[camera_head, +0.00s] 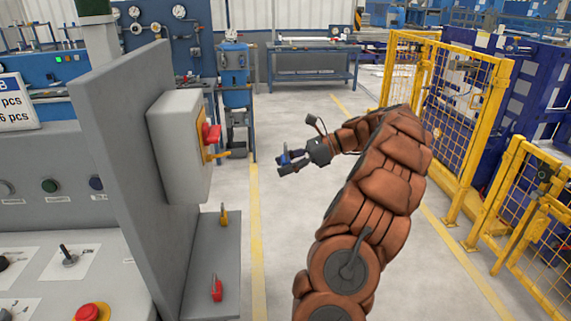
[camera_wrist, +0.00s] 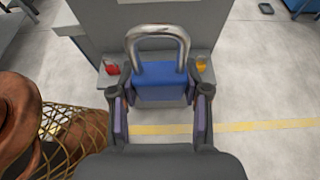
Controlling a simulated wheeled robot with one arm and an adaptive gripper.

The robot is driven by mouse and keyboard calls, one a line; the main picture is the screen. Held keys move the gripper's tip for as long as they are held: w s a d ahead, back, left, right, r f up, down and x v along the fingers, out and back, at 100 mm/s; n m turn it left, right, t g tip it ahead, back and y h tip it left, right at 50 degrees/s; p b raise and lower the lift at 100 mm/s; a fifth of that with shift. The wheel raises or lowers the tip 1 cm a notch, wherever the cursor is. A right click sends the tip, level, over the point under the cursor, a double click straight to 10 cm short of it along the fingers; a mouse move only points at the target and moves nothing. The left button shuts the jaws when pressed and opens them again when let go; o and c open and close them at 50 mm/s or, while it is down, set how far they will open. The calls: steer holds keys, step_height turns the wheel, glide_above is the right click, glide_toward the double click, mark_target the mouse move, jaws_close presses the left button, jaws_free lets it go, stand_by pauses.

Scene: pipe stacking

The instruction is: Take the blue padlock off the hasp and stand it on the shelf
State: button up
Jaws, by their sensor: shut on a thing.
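The blue padlock (camera_head: 285,158) is in my gripper (camera_head: 290,165), out in the open to the right of the grey switch box. In the wrist view the blue padlock (camera_wrist: 160,82) is upright between the fingers of my gripper (camera_wrist: 160,108), its silver shackle on top. The shackle is around nothing that I can see. The yellow hasp (camera_head: 218,156) sticks out of the box under a red handle, apart from the padlock. The grey shelf (camera_head: 205,265) is below the box. It also shows behind the padlock in the wrist view.
A yellow padlock (camera_head: 223,214) and a red padlock (camera_head: 216,288) stand on the shelf, with bare shelf between them. The upright grey panel (camera_head: 130,150) carries the switch box (camera_head: 178,145). Yellow fencing (camera_head: 470,110) stands at the right. The floor between is clear.

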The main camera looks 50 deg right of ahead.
steer(key=shift+f, duration=0.1)
stand_by(0.3)
steer(key=shift+s+d+p, duration=0.1)
steer(key=shift+p, duration=0.25)
steer(key=s+d+p, duration=0.3)
steer(key=d, duration=0.1)
steer(key=shift+s+p, duration=0.2)
steer(key=shift+p, duration=0.1)
stand_by(0.6)
steer(key=shift+s+d+p, duration=0.55)
steer(key=shift+d+p, duration=0.1)
steer(key=shift+p, duration=0.65)
steer(key=shift+s+d, duration=0.1)
